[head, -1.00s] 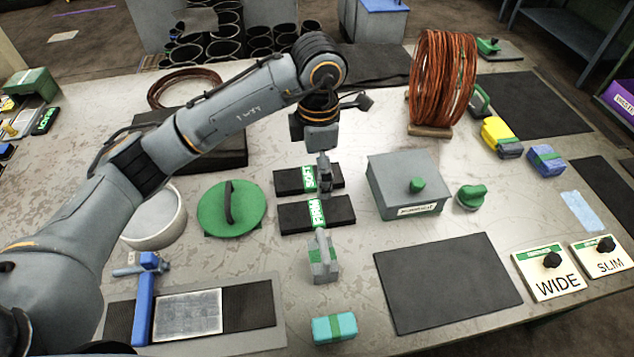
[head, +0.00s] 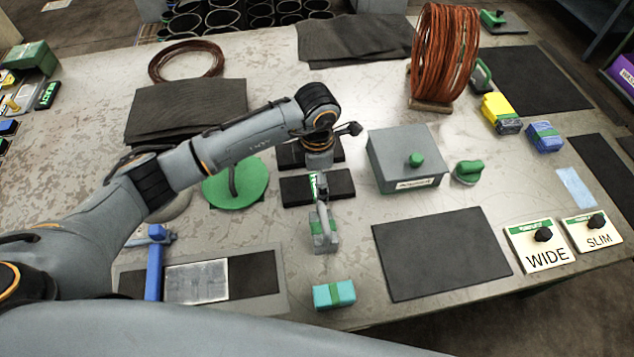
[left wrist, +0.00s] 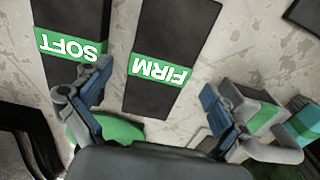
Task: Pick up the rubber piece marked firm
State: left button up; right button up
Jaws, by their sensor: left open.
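The rubber piece marked firm is a flat black strip (head: 341,184) with a green label, lying on the table. In the head view my left gripper (head: 322,188) hangs over it and hides most of the label. In the left wrist view the FIRM strip (left wrist: 178,30) shows its whole label between and beyond the fingers of my open, empty left gripper (left wrist: 155,100). The similar strip marked SOFT (left wrist: 72,18) lies beside it; in the head view the SOFT strip (head: 290,156) is partly hidden behind my wrist. My right gripper is not in view.
A grey block with a handle (head: 326,242) stands just in front of the strips, a teal block (head: 334,294) nearer the front edge. A grey box (head: 405,150) is to the right, a round green lid (head: 240,190) to the left. A dark mat (head: 440,253) lies bare.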

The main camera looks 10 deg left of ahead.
pick_arm(q)
jog(key=shift+f, duration=0.6)
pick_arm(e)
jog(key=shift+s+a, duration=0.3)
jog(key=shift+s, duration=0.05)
